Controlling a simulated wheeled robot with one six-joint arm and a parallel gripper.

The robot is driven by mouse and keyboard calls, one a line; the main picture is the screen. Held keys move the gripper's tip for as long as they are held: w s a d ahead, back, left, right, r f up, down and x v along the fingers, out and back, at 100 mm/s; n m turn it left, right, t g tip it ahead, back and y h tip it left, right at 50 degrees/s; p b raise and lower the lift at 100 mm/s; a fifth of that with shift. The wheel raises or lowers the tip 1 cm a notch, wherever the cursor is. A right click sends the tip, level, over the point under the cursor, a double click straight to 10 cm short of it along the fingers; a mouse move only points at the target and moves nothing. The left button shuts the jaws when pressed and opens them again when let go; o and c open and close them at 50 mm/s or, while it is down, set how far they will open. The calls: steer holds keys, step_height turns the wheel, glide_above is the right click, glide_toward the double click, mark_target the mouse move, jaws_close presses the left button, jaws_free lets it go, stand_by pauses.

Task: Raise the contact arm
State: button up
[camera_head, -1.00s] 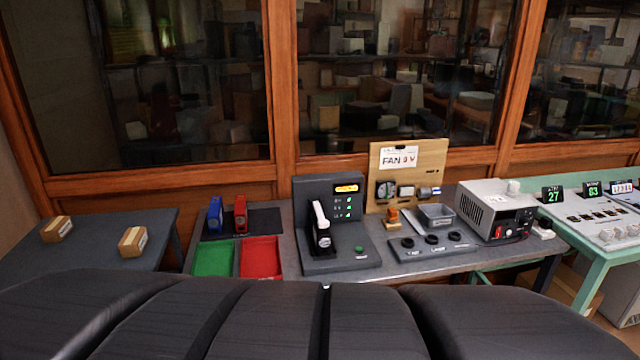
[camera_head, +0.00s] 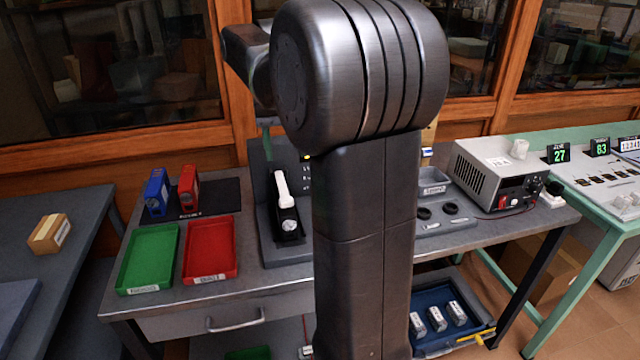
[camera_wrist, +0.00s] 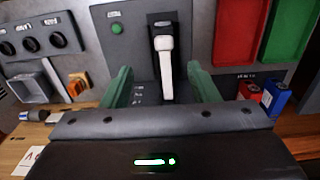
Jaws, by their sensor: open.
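The contact arm, a white lever (camera_head: 283,188) on a black mount (camera_head: 288,222), belongs to a dark grey panel left of centre in the head view. The lever looks nearly upright there, leaning slightly left. In the wrist view the lever (camera_wrist: 165,66) points down the picture from its black mount. My gripper (camera_wrist: 161,84) has two green fingers, spread apart with nothing held. The lever shows between them, with space on both sides; I cannot tell how far above it they are. In the head view my arm hides much of the panel and most of the gripper.
A green tray (camera_head: 124,281) and a red tray (camera_head: 190,265) lie left of the panel, with a blue device (camera_head: 157,192) and a red device (camera_head: 188,187) behind. A grey power unit (camera_head: 478,165) stands right. An orange switch (camera_wrist: 77,83) shows near the fingers.

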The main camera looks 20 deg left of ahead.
mark_target(286, 199)
steer(key=f, duration=0.4)
steer(key=f+b, duration=0.1)
steer(key=f, duration=0.3)
steer(key=a+f+b, duration=0.1)
steer(key=f, duration=0.4)
steer(key=shift+w+f, duration=0.1)
steer(key=shift+w, duration=0.2)
jaws_close()
